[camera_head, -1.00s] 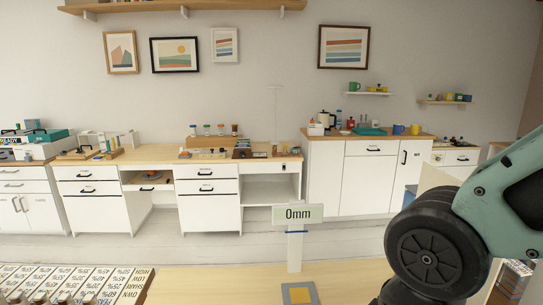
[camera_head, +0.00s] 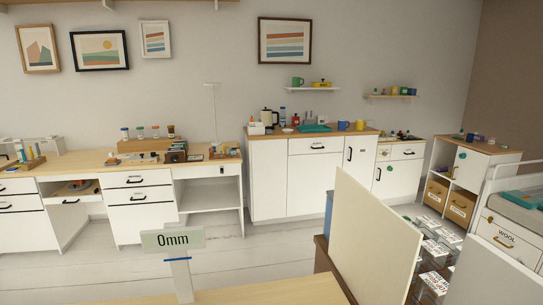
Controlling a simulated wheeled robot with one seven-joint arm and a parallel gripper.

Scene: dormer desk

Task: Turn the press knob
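I cannot make out a press or its knob in the head view; the items on the far counters are too small to tell. My gripper is not in view. A sign reading "0mm" (camera_head: 173,239) stands on a post at the near edge, on a pale wooden surface (camera_head: 250,293).
A long desk (camera_head: 90,163) with small jars and boxes runs along the back wall. A white cabinet (camera_head: 268,185) with a kettle (camera_head: 267,117) stands right of it. Upright panels (camera_head: 372,235) block the near right. Open floor (camera_head: 225,258) lies between the near surface and the desk.

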